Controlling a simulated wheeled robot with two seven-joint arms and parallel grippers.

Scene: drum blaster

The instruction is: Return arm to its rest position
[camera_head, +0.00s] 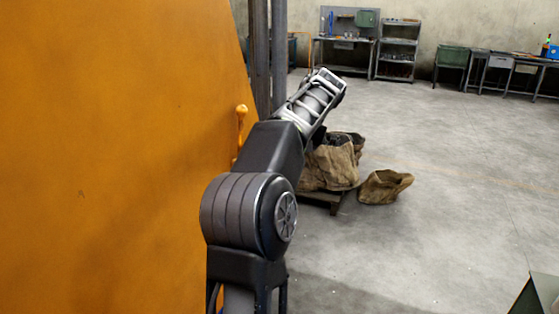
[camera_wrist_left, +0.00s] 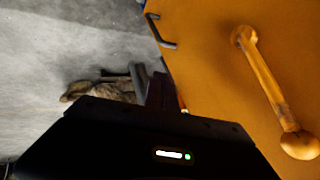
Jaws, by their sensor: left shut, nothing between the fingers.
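My left arm rises from the bottom of the head view and stretches forward beside the orange machine wall (camera_head: 110,150). Its silver wrist end is high in the middle, pointing away; the fingers are hidden there. In the left wrist view my left gripper (camera_wrist_left: 160,92) shows as dark fingers, shut and empty. A yellow lever (camera_wrist_left: 266,80) with a rounded knob sticks out from the orange wall, right of the gripper and apart from it. The lever also shows in the head view (camera_head: 240,130), left of my arm. My right gripper is not in view.
Brown sacks (camera_head: 332,165) sit on a low pallet beyond my arm, with another open sack (camera_head: 385,186) on the floor. A dark post (camera_head: 260,60) stands behind the arm. Workbenches and shelves (camera_head: 398,50) line the far wall. The concrete floor at right is mostly clear.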

